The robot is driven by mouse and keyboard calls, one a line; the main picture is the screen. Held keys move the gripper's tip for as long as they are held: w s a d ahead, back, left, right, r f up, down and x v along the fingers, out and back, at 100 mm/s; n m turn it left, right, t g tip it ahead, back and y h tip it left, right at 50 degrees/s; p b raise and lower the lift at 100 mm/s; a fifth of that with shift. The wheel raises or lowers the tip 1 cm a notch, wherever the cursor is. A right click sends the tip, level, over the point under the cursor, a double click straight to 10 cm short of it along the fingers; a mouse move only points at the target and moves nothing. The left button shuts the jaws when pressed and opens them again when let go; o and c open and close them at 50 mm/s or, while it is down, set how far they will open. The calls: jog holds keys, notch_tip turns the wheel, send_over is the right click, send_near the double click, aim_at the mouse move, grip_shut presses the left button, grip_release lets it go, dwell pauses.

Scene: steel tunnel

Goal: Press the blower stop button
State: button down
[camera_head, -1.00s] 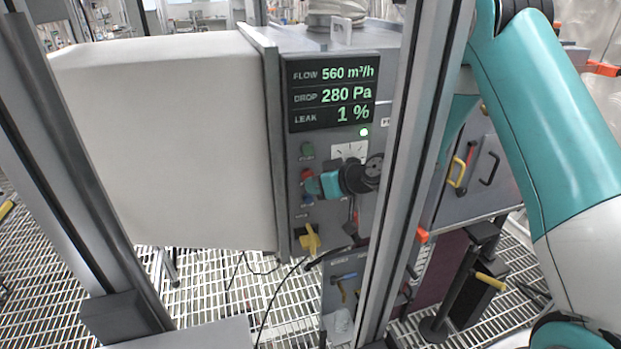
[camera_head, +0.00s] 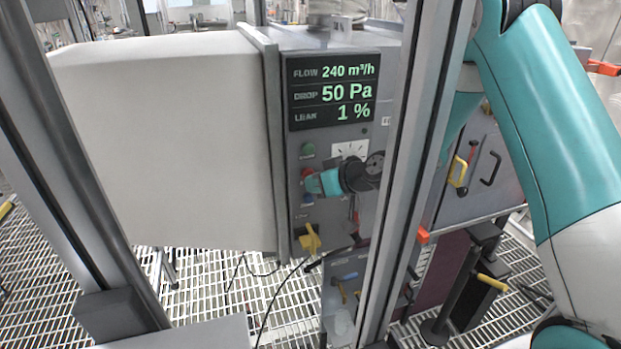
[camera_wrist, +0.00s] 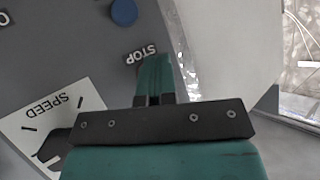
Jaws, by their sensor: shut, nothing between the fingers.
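The blower panel (camera_head: 293,235) is grey and carries a column of buttons. The red stop button (camera_head: 306,172) shows only in part behind my gripper (camera_head: 309,185). My gripper's teal fingers are shut and empty, with their tips at the red button; in the head view they appear to touch it. In the wrist view the shut fingers (camera_wrist: 155,60) point at the panel beside the STOP label (camera_wrist: 142,53) and hide the button. The display (camera_head: 333,92) reads flow 240 m³/h, drop 50 Pa, leak 1 %.
A green button (camera_head: 308,149) is above and a blue button (camera_wrist: 124,12) below the red one. A yellow handle (camera_head: 308,240) is lower down. The speed dial plate (camera_head: 349,149) is to the right. A metal post (camera_head: 414,140) stands before the panel.

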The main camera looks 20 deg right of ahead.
jog(key=s+b, duration=0.3)
jog(key=s, duration=0.3)
jog(key=shift+b, duration=0.3)
jog(key=shift+s+d, duration=0.1)
dwell(0.5)
